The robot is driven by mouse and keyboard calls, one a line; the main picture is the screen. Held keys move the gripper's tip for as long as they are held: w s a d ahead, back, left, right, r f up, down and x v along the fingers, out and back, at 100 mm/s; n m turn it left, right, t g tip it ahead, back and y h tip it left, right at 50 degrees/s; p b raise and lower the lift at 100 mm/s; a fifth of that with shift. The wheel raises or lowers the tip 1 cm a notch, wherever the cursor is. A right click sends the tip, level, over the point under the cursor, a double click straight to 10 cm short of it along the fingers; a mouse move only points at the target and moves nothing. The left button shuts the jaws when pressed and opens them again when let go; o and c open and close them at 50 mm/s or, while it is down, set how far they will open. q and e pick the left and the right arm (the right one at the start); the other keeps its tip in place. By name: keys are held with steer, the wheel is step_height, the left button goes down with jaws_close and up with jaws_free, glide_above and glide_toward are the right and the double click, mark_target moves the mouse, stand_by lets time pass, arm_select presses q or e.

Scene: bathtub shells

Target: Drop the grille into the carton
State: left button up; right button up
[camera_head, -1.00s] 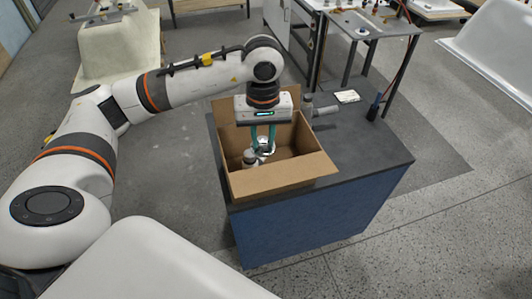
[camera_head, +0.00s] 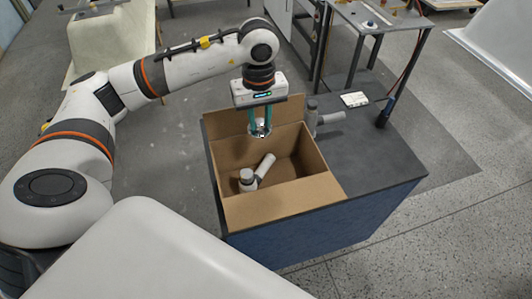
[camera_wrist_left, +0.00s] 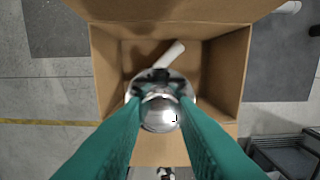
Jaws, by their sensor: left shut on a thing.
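The grille (camera_head: 261,129) is a small round shiny metal piece. My left gripper (camera_head: 260,122) is shut on it, with teal fingers pointing down. In the head view it shows over the back part of the open carton (camera_head: 290,201). The wrist view shows the grille (camera_wrist_left: 160,113) between the fingertips of my left gripper (camera_wrist_left: 160,100), with the brown inside of the carton (camera_wrist_left: 226,75) below and around it. The exact height above the carton floor is hard to tell. My right gripper is not in view.
A white and grey pipe fitting (camera_head: 256,175) lies inside the carton. The carton stands on a dark-topped blue bench (camera_head: 370,165). Another pipe fitting (camera_head: 325,118), a small white item (camera_head: 354,99) and a dark upright tool (camera_head: 385,112) are on the bench.

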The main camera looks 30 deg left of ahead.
arm_select(q)
steer(key=f, duration=0.2)
steer(key=shift+w+a+f+b, duration=0.25)
steer(key=shift+w+f+b, duration=0.05)
steer(key=shift+w+f, duration=0.1)
steer(key=shift+f, duration=0.3)
steer(key=shift+s+d+r, duration=0.1)
steer(key=o, duration=1)
steer(key=shift+o, duration=0.4)
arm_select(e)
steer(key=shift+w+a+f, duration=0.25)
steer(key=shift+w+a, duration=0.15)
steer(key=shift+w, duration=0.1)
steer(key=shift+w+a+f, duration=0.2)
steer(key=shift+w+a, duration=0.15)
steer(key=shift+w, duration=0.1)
